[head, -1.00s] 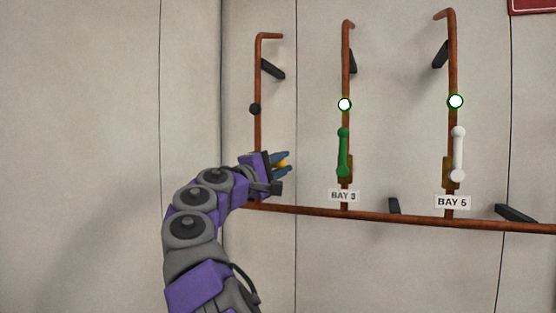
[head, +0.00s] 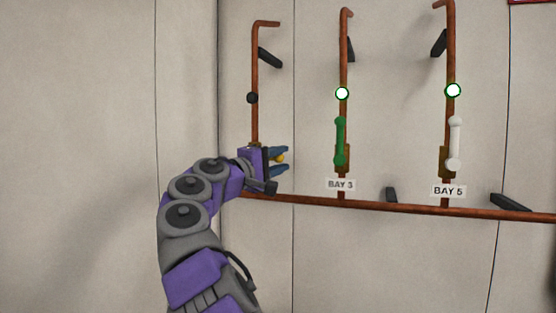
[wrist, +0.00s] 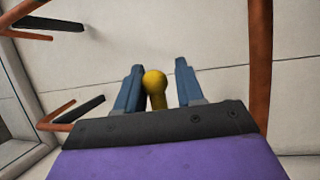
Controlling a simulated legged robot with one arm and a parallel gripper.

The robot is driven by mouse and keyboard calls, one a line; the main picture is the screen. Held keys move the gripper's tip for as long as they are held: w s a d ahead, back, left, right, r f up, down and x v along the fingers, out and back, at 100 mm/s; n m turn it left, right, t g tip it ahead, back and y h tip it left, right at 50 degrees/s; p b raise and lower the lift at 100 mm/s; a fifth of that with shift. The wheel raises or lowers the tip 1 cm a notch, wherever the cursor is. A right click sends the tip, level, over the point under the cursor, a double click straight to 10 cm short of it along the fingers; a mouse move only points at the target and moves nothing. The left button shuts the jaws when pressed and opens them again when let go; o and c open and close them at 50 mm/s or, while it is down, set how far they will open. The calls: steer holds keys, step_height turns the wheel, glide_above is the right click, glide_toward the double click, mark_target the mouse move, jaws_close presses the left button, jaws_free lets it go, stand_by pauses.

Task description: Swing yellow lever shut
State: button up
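The yellow lever shows only as a rounded yellow end between my fingers in the head view (head: 280,158) and in the wrist view (wrist: 155,82). The rest of it is hidden by my gripper. My gripper (head: 281,161) is at the lower part of the left copper pipe (head: 256,70). In the wrist view my gripper (wrist: 158,88) has its two blue fingers apart, one on each side of the yellow end. The yellow end is close to the left finger, and a clear gap shows on the right. I cannot tell whether the left finger touches it.
A green lever (head: 340,141) and a white lever (head: 455,144) stand upright on the pipes to the right, above the BAY 3 and BAY 5 labels. Their round lamps are lit; the round piece (head: 252,98) on the left pipe is dark. A horizontal pipe (head: 400,206) runs below.

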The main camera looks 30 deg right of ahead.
steer(key=shift+o, duration=0.6)
steer(key=shift+a, duration=0.1)
steer(key=shift+a, duration=0.15)
steer(key=b+v, duration=0.1)
steer(key=v, duration=1.6)
steer(key=shift+w+a, duration=0.1)
steer(key=shift+a, duration=0.05)
